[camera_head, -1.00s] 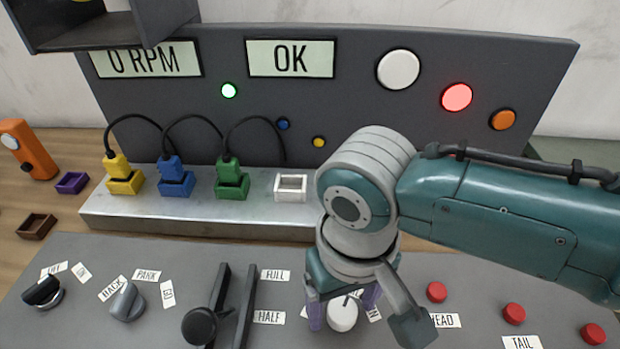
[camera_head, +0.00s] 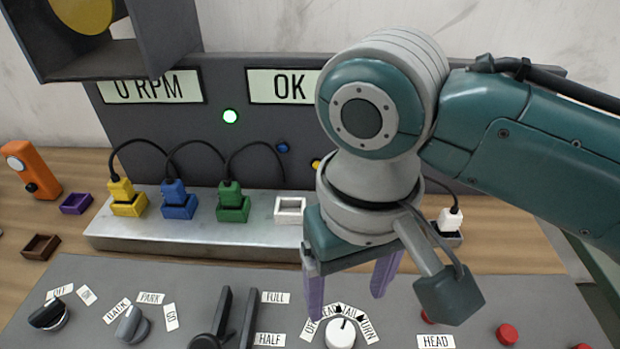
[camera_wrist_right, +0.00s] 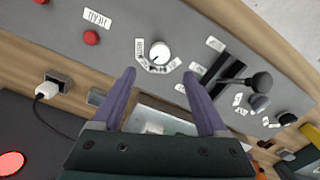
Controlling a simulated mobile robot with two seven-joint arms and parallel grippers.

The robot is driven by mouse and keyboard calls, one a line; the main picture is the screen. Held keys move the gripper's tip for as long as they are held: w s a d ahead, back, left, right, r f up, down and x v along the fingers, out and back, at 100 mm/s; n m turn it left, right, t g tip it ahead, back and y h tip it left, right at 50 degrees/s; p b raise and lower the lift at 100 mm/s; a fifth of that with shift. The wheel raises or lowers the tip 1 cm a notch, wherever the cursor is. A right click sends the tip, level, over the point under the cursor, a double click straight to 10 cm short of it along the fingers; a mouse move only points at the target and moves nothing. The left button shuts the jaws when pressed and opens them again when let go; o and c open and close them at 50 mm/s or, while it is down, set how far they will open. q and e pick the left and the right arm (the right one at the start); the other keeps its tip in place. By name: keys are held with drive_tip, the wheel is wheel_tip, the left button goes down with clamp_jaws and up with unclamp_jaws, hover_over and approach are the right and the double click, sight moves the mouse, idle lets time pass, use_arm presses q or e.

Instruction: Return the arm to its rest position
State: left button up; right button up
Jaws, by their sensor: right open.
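My right arm comes in from the right in the head view. My right gripper (camera_head: 350,290) points down with its purple fingers apart and nothing between them. It hangs above the grey control panel (camera_head: 190,290), a little behind the white knob (camera_head: 341,333), and does not touch it. The right wrist view shows the open gripper (camera_wrist_right: 165,95) too, with the white knob (camera_wrist_right: 160,52) beyond the fingertips. My left gripper is not in view.
Behind the panel, yellow (camera_head: 122,190), blue (camera_head: 174,192) and green (camera_head: 231,200) plugs sit in sockets beside an empty white socket (camera_head: 290,208). A white plug (camera_head: 449,220) stands at right. The upright board shows "OK" (camera_head: 285,87). Red buttons (camera_head: 507,334) lie right; a lever (camera_head: 207,341) is left of the knob.

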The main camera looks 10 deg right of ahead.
drive_tip(key=s+a+n+t+y, duration=0.1)
drive_tip(key=s+a+y, duration=0.15)
drive_tip(key=s, duration=0.25)
drive_tip(key=s+d+r+t+h, duration=0.25)
drive_tip(key=s+d, duration=0.55)
drive_tip(key=d, duration=0.4)
wheel_tip(320, 180, up, 35)
drive_tip(key=p, duration=3.4)
drive_tip(key=shift+w, duration=0.35)
drive_tip(key=shift+a, duration=0.1)
